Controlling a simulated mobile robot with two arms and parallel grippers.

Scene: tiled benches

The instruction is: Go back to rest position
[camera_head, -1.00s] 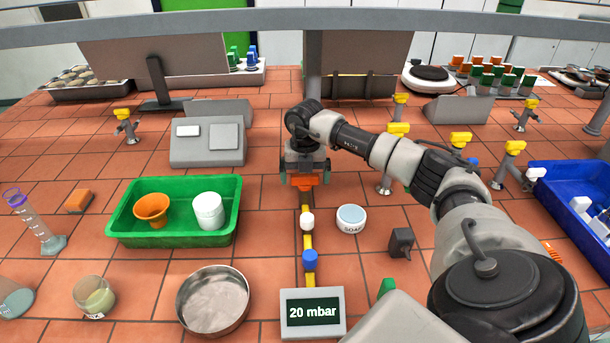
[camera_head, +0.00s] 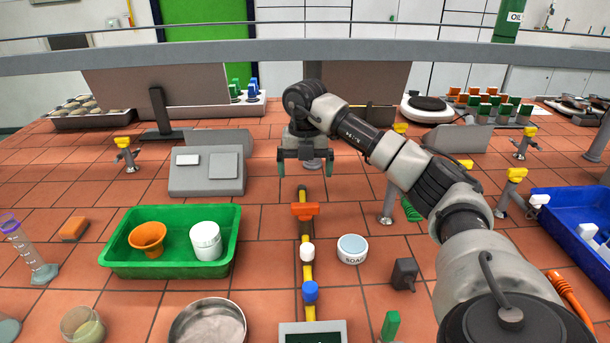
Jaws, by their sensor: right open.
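My right gripper (camera_head: 306,168) is open and empty. It hangs above the tiled bench, with its two fingers apart. Below it and nearer to me is the yellow pipe (camera_head: 307,267) with an orange handle (camera_head: 306,209), a white knob (camera_head: 307,252) and a blue knob (camera_head: 310,291). The gripper is apart from the orange handle. My right arm reaches in from the lower right. My left gripper is not in the picture.
A soap dish (camera_head: 352,248) is right of the pipe. A blue bin (camera_head: 582,228) is at right. Yellow-topped taps (camera_head: 126,152) and grey screens stand behind.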

